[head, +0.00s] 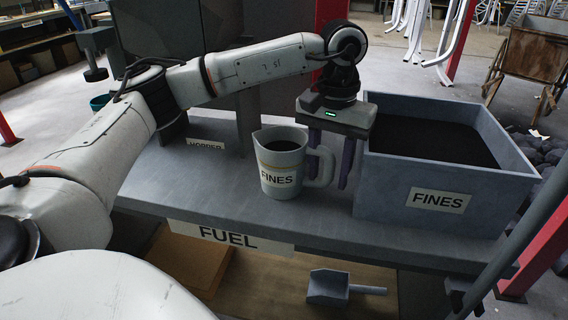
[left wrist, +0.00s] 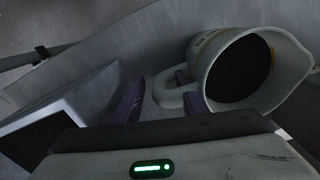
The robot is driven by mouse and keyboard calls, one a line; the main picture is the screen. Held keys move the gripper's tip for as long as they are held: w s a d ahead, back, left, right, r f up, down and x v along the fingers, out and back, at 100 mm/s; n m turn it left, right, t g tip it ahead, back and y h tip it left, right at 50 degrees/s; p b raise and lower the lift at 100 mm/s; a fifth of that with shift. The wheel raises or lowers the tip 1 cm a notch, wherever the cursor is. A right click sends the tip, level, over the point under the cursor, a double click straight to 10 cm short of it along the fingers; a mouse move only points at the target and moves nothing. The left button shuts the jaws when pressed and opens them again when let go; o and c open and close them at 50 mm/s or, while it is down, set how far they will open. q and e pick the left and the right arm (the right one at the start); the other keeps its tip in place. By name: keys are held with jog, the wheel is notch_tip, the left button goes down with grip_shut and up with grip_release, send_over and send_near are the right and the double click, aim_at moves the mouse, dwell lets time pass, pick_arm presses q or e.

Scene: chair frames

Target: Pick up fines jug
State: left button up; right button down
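The fines jug (head: 282,165) is a pale grey pitcher labelled FINES, with dark contents. It stands upright on the grey bench, left of the fines bin, with its handle (head: 325,167) toward the right. My left gripper (head: 331,168) points down at the handle, its purple fingers apart. In the left wrist view the jug (left wrist: 245,72) is at upper right. Its handle lies between the fingers of the gripper (left wrist: 160,103), with a gap beside the left finger. Whether the right finger touches the handle I cannot tell. My right gripper is not in view.
A grey bin (head: 400,198) labelled FINES, full of dark material, stands close right of my left gripper. A HOPPER label (head: 206,145) is at the back left. The bench front left of the jug is clear. A scoop (head: 330,288) lies on the lower shelf.

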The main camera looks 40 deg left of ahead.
pick_arm(q)
jog(key=shift+c, duration=0.3)
jog(key=shift+r, duration=0.1)
grip_shut()
